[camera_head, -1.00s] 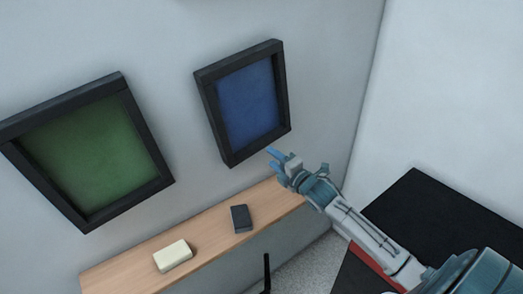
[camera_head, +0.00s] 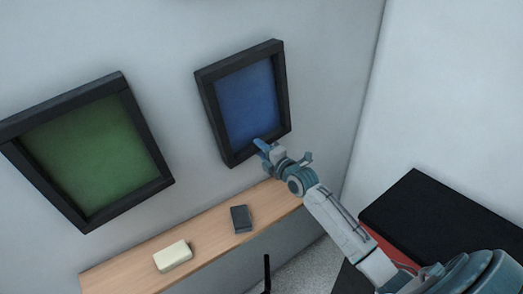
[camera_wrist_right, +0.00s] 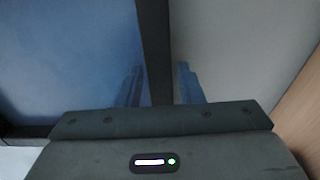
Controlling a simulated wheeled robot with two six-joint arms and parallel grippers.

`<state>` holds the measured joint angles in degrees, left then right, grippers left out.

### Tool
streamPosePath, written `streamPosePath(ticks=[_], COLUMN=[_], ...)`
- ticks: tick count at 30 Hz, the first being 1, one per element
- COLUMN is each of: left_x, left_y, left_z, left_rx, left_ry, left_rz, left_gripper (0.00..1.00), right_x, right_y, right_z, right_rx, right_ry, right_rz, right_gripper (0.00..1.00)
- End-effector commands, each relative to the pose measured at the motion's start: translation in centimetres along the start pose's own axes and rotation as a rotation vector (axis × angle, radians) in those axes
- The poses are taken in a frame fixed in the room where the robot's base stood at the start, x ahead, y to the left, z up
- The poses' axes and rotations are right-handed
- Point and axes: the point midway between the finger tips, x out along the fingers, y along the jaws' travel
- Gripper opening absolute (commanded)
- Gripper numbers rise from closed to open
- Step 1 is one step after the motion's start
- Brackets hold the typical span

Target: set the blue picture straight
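The blue picture (camera_head: 248,104) hangs on the wall in a thick black frame, right of a green one. Whether it hangs tilted I cannot tell from this slanted view. My right gripper (camera_head: 259,147) is at the frame's lower edge, near its lower right corner. In the right wrist view the dark frame bar (camera_wrist_right: 155,45) runs between the two fingers of the right gripper (camera_wrist_right: 160,85), with blue canvas on the left and wall on the right. The fingers look apart, with a small gap beside the bar on the right. My left gripper is not in view.
A green picture (camera_head: 90,155) in a black frame hangs to the left. Below is a wooden shelf (camera_head: 215,228) with a cream block (camera_head: 173,256) and a dark grey block (camera_head: 241,218). A black-topped piece with red (camera_head: 440,225) stands at the right.

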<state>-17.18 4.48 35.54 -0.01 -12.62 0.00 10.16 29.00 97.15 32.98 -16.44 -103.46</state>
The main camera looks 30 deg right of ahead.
Motion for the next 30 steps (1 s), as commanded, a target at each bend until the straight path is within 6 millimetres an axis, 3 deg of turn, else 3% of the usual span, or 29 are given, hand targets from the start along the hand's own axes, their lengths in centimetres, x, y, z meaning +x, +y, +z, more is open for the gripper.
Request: streamPosePath(ticks=[1, 5, 11, 21, 30], left_x=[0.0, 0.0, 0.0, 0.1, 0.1], left_y=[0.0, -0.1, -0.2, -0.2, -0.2], left_z=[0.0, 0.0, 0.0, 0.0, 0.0], left_rx=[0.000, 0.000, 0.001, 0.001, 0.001], left_ry=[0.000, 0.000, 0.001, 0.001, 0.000], left_rz=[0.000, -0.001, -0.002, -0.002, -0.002], left_gripper=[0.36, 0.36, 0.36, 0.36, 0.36], right_x=[0.0, 0.0, 0.0, 0.0, 0.0], right_y=[0.0, 0.0, 0.0, 0.6, 0.6], right_z=[0.0, 0.0, -0.4, -4.9, -5.0], right_rx=[0.000, 0.000, 0.013, 0.177, 0.182], right_ry=[0.000, 0.000, 0.000, 0.000, -0.001], right_rz=[0.000, 0.000, 0.000, 0.001, -0.001], right_gripper=[0.24, 0.00, 0.00, 0.00, 0.00])
